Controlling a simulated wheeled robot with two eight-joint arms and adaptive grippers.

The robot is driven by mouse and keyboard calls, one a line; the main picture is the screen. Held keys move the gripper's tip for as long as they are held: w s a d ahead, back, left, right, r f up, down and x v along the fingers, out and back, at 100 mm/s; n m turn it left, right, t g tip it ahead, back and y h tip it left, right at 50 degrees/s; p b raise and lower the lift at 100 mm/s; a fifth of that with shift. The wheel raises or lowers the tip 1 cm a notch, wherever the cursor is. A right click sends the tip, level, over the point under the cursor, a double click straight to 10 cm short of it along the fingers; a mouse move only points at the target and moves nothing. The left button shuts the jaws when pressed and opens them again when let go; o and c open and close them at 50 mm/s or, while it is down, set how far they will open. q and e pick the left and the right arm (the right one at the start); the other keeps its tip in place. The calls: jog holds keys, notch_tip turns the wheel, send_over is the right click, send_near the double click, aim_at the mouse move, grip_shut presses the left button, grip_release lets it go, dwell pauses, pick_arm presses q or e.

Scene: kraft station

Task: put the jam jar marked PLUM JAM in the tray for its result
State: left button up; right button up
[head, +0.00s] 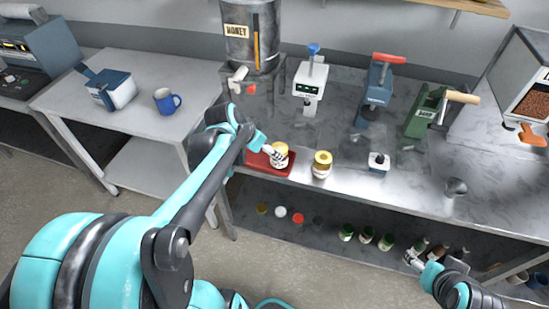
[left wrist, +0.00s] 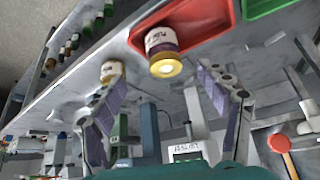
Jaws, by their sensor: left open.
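A jam jar with a yellow lid (head: 279,155) stands in the red tray (head: 251,164) at the bench's front left. In the left wrist view the jar (left wrist: 161,42) has a white label that seems to read PLUM, and the red tray (left wrist: 190,32) is under it. My left gripper (head: 270,149) is open right beside the jar; its fingers (left wrist: 164,98) are spread with nothing between them. A second yellow-lidded jar (head: 322,165) stands on the bench right of the tray. My right gripper (head: 417,262) is low in front of the shelf; its jaws are too small to judge.
A green tray (left wrist: 265,8) shows beside the red one in the left wrist view; my arm hides it in the head view. A HONEY tank (head: 237,45), a white display device (head: 309,82) and presses stand behind. A small white-topped device (head: 378,162) stands right of the jars.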

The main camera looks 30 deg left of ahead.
pick_arm(q)
jog(key=s+d+n+y, duration=0.1)
jog(key=s+d+n, duration=0.1)
jog(key=s+d, duration=1)
jog(key=d, duration=0.2)
jog(key=shift+d+r+t, duration=0.35)
jog(key=shift+d+t, duration=0.05)
jog(key=shift+s, duration=0.1)
